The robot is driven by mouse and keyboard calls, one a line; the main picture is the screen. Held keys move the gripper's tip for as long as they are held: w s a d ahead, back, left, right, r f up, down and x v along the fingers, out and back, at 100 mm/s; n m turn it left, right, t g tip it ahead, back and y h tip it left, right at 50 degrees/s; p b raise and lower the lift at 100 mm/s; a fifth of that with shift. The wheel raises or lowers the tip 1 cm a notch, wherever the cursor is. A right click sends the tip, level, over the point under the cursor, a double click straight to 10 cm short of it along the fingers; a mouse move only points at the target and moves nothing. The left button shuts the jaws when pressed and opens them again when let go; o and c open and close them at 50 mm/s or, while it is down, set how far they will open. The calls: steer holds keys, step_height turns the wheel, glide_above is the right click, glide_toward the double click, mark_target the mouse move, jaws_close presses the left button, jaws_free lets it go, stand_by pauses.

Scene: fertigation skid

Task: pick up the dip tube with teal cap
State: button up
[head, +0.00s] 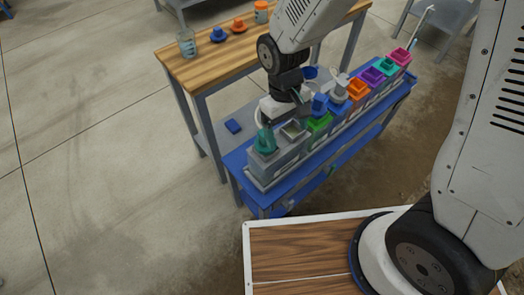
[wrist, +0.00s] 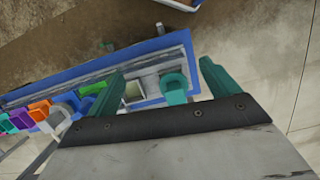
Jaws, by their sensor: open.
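The dip tube's teal cap (head: 265,142) sits at the near end of a row of colored caps on the blue skid. It also shows in the wrist view (wrist: 173,86); the tube below it is hidden. My gripper (wrist: 158,72) is open, with its two teal fingers spread. In the wrist view the teal cap lies between the fingers, closer to the right one, and appears beyond them. In the head view my gripper (head: 281,112) hangs just behind and above the cap. I see no contact, and the exact gap cannot be told.
Next to the teal cap are a grey square opening (head: 294,130), a green cap (head: 318,122) and a blue cap (head: 320,103). Orange (head: 357,89), purple and magenta caps follow. A wooden table (head: 215,66) with a jar (head: 187,44) stands behind. The floor at left is clear.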

steer(key=t, duration=0.1)
glide_above(265, 153)
steer(key=d, duration=0.2)
steer(key=shift+n+y, duration=0.3)
steer(key=f, duration=0.4)
steer(key=shift+w+a+f, duration=0.1)
steer(key=shift+w, duration=0.2)
steer(key=shift+w+a+t, duration=0.4)
steer(key=shift+w+a, duration=0.15)
steer(key=shift+w, duration=0.35)
steer(key=shift+w+a+y, duration=0.1)
steer(key=shift+w+y, duration=0.1)
steer(key=shift+y, duration=0.1)
steer(key=f, duration=0.7)
steer(key=shift+w+f, duration=0.25)
steer(key=shift+w, duration=0.05)
steer(key=c, duration=1.5)
steer(key=shift+r, duration=0.15)
